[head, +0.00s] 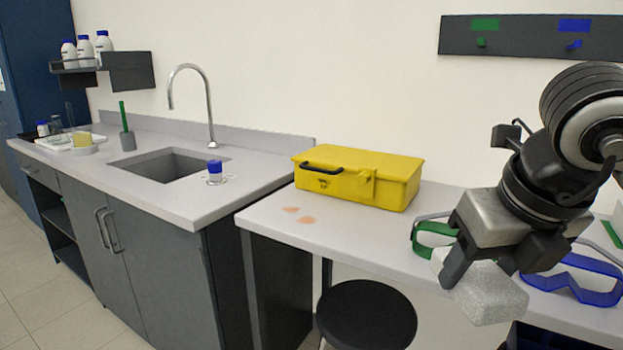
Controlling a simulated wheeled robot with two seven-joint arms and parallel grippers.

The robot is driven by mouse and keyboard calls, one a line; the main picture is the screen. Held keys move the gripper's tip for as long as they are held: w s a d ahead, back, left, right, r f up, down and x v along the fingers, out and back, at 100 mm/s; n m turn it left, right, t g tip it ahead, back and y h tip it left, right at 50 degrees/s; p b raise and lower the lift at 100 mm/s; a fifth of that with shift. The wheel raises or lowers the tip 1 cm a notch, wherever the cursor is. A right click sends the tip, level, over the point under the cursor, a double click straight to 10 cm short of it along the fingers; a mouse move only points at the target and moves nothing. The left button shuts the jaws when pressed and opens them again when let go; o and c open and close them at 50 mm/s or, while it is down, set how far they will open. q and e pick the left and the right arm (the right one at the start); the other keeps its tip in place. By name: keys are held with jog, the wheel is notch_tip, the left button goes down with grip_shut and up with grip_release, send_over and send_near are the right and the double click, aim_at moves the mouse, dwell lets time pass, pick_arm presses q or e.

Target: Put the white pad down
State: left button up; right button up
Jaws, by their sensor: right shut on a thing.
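The white pad (482,293) is a pale, speckled block. My right gripper (490,268) is shut on it and holds it at the front edge of the right-hand table, in front of the goggles. The pad's upper part is hidden by the fingers. I cannot tell how far above the table it is. My left gripper is not in view.
Green goggles (424,245) and blue goggles (600,297) lie around the gripper on the table (345,222). A yellow case (385,185) stands behind. Two orange stains (306,219) mark the table's left part, otherwise clear. A black stool (366,315) stands in front.

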jog(key=n, duration=0.1)
jog(key=f+n+y, duration=0.1)
jog(key=shift+n, duration=0.3)
jog(key=f+n+g+y, duration=0.1)
jog(key=f+n, duration=0.1)
jog(key=n, duration=0.2)
jog(key=f+n+g+y+p, duration=0.1)
jog(key=f+n+g, duration=0.1)
jog(key=n, duration=0.3)
jog(key=f+n+g+y, duration=0.1)
jog(key=f+n, duration=0.1)
jog(key=n, duration=0.3)
jog(key=shift+w+a+g, duration=0.2)
jog(key=shift+w+g, duration=0.1)
notch_tip(320, 180, down, 9)
jog(key=s+n+g+h+p, duration=0.1)
jog(key=n+g+h, duration=0.3)
jog(key=n, duration=1.4)
jog(key=shift+s+d+r+h+p, duration=0.2)
jog(key=shift+d+h+p, duration=0.1)
jog(key=shift+p, duration=0.1)
jog(key=shift+f, duration=0.1)
